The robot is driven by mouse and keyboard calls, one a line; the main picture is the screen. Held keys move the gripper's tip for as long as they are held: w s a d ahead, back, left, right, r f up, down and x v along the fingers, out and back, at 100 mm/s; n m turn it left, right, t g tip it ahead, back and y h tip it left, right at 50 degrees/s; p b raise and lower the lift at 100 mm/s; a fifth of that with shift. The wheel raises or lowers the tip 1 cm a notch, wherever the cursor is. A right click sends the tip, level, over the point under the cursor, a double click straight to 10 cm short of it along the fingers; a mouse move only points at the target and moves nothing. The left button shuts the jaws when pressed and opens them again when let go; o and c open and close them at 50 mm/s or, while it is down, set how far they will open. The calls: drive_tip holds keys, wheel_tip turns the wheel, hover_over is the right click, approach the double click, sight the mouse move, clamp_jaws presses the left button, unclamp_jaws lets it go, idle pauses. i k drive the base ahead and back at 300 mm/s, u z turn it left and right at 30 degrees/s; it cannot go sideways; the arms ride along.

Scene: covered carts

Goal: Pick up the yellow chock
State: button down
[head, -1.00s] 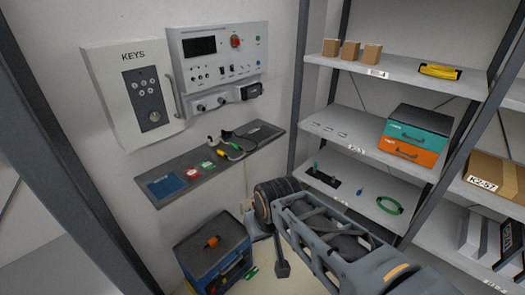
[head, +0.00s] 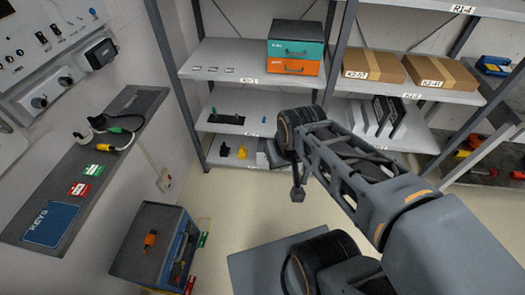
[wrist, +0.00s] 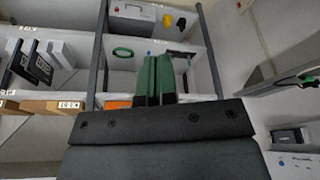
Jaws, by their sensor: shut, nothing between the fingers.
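A small yellow object, likely the yellow chock (head: 242,152), sits on the bottom shelf of the near rack, left of a grey case. It also shows small near the top of the wrist view (wrist: 167,20), where the scene appears upside down. A black piece of similar size (head: 224,149) stands beside it. My gripper (wrist: 158,62) shows in the wrist view as two green fingers, shut and empty. It is well apart from the yellow chock.
The rack's upper shelves hold a teal and orange drawer box (head: 295,48) and cardboard boxes (head: 370,66). Pale floor between cart and rack is clear.

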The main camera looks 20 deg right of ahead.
sight(242, 153)
drive_tip(key=z, duration=0.55)
drive_tip(key=i, duration=1.45)
drive_tip(key=u, duration=2.75)
